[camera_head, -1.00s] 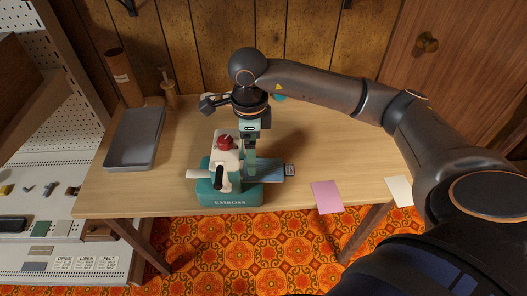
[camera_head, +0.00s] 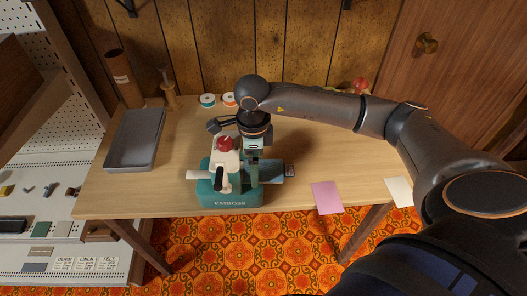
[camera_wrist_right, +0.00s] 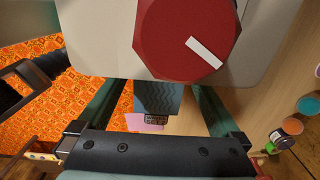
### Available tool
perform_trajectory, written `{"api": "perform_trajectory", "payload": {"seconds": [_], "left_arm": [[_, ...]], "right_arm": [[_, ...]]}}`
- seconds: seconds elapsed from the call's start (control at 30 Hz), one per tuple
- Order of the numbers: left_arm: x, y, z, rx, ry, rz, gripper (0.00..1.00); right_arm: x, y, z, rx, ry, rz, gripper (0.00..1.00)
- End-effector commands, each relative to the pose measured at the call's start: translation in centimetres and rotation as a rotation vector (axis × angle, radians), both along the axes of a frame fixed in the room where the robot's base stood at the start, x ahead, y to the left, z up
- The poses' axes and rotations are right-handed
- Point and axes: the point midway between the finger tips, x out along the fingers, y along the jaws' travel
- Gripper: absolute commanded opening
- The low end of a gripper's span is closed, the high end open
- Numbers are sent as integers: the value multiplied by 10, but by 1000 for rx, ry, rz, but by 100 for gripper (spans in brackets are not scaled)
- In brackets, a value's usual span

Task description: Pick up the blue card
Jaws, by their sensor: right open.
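The blue card (camera_head: 275,173) sticks out from the right side of the teal embosser (camera_head: 228,199), which has a cream head and red knob (camera_head: 225,143). A small grey patterned piece (camera_head: 290,171) shows at the card's right end. My right gripper (camera_head: 254,178) points down just right of the embosser head, at the card. In the right wrist view the open fingers (camera_wrist_right: 157,112) stand to either side of the blue card (camera_wrist_right: 158,96), and the red knob (camera_wrist_right: 188,38) fills the top. I cannot tell whether a finger touches the card. My left gripper is not in view.
A pink card (camera_head: 327,197) and a cream card (camera_head: 399,191) lie along the table's front edge at right. A grey tray (camera_head: 135,138) lies at left. Thread spools (camera_head: 208,100) stand at the back. The table between tray and embosser is clear.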

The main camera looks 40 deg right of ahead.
Motion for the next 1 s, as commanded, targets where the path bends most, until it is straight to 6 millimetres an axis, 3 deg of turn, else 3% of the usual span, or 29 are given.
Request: {"api": "perform_trajectory", "payload": {"seconds": [0.5,1.0], "left_arm": [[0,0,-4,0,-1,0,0],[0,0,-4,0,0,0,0]], "right_arm": [[0,0,-3,-1,1,0,100],[0,0,-3,-1,1,0,44]]}}
